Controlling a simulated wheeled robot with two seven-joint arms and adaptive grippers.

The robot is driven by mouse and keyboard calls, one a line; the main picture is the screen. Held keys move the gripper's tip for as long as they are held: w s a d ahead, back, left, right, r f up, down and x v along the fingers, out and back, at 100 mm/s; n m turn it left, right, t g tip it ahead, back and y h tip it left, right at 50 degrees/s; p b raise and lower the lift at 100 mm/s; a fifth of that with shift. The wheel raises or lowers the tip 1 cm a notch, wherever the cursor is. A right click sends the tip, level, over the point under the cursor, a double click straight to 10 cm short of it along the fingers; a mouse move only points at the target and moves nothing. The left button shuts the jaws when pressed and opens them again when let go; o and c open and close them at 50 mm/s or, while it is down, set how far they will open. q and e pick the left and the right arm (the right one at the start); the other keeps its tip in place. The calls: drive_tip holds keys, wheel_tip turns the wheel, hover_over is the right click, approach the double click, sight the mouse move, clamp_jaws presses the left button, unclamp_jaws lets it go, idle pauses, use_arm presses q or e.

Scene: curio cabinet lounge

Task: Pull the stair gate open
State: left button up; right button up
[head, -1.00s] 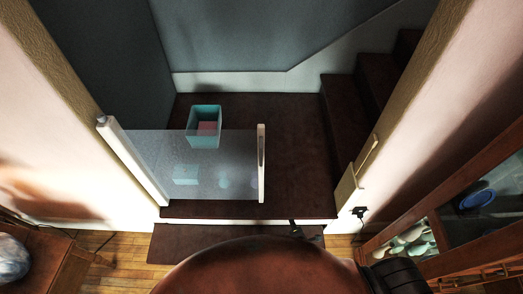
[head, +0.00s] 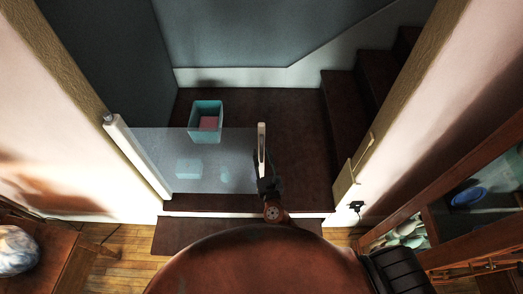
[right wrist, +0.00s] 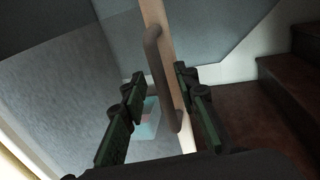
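The stair gate (head: 215,165) is a translucent mesh panel stretched from a white post (head: 136,155) at the left to a pale end bar (head: 262,140) in mid-opening. A curved handle (right wrist: 157,65) sits on the end bar in the right wrist view. My right gripper (head: 265,170) is at the lower part of the end bar. In the right wrist view the right gripper (right wrist: 160,82) is open, with one finger on each side of the handle and bar. I cannot tell whether it touches them. My left gripper is not in view.
A teal bin (head: 206,122) with something pink inside stands behind the mesh. Stairs (head: 385,90) rise at the right. A latch post (head: 346,178) is on the right wall. A glass-fronted cabinet (head: 470,210) stands at the right, a wooden table (head: 50,250) at the left.

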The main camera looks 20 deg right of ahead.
drive_tip(key=shift+w+d, duration=0.1)
drive_tip(key=shift+w, duration=0.9)
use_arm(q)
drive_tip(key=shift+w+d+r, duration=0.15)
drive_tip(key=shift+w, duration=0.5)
use_arm(e)
clamp_jaws()
